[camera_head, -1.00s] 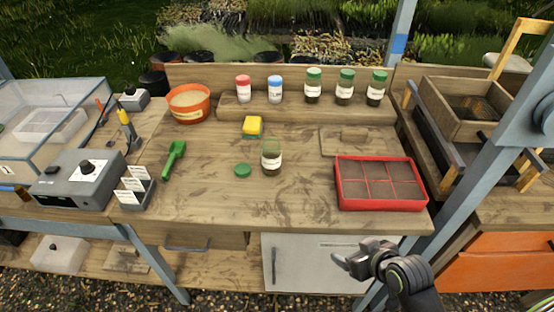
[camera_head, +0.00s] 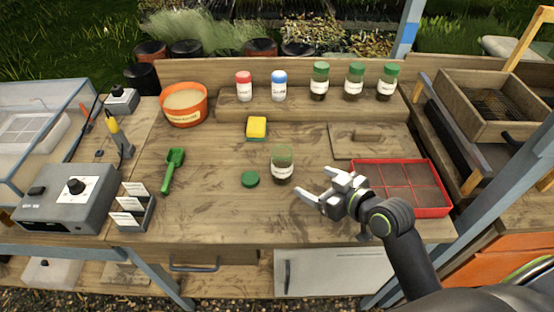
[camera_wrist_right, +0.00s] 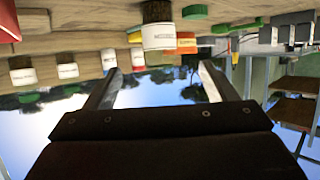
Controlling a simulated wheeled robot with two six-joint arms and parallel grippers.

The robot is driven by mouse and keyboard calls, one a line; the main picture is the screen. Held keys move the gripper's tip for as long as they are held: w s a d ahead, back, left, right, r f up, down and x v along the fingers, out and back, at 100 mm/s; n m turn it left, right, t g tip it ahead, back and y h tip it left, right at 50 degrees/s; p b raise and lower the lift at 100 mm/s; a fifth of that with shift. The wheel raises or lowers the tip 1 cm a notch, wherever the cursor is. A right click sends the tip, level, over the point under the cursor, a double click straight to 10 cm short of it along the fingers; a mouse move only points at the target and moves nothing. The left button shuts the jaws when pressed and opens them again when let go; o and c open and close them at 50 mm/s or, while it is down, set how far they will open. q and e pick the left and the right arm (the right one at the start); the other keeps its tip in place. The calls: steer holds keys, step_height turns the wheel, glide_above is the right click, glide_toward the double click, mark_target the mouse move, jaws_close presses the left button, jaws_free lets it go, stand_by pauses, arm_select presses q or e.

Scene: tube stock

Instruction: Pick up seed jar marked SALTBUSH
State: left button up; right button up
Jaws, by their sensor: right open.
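An open glass jar (camera_head: 283,170) with a white label and dark contents stands upright on the bench, its green lid (camera_head: 250,179) lying to its left. On the back ledge stand three green-lidded jars (camera_head: 320,84) (camera_head: 354,84) (camera_head: 387,84) with dark contents, plus a red-lidded jar (camera_head: 244,88) and a blue-lidded jar (camera_head: 279,88). I cannot read which label says SALTBUSH. My right gripper (camera_head: 314,186) is open and empty, just right of the open jar and apart from it. The right wrist view, upside down, shows the open jar (camera_wrist_right: 158,32) beyond the spread fingers (camera_wrist_right: 158,75). My left gripper is not in view.
A red seed tray (camera_head: 446,211) lies beside my right wrist. A yellow sponge (camera_head: 256,127), green scoop (camera_head: 173,170) and orange pot (camera_head: 184,104) are further left. A wooden board (camera_head: 345,146) lies behind the gripper. The front middle of the bench is clear.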

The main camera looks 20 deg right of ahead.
mark_target(289, 168)
steer(key=p+x, duration=0.1)
steer(key=x, duration=0.7)
steer(key=shift+w+a, duration=0.1)
steer(key=shift+w, duration=0.1)
steer(key=shift+w+a+f, duration=0.2)
steer(key=shift+w+f, duration=0.1)
steer(key=shift+w, duration=0.2)
steer(key=shift+w+a+f+p, duration=0.15)
steer(key=shift+w+a+p, duration=0.05)
steer(key=shift+w+p, duration=0.4)
steer(key=shift+p+x, duration=0.35)
steer(key=shift+x, duration=1.65)
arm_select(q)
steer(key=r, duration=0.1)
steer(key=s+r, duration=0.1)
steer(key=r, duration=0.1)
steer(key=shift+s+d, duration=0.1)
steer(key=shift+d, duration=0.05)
arm_select(e)
steer(key=shift+d, duration=0.1)
steer(key=c, duration=1.2)
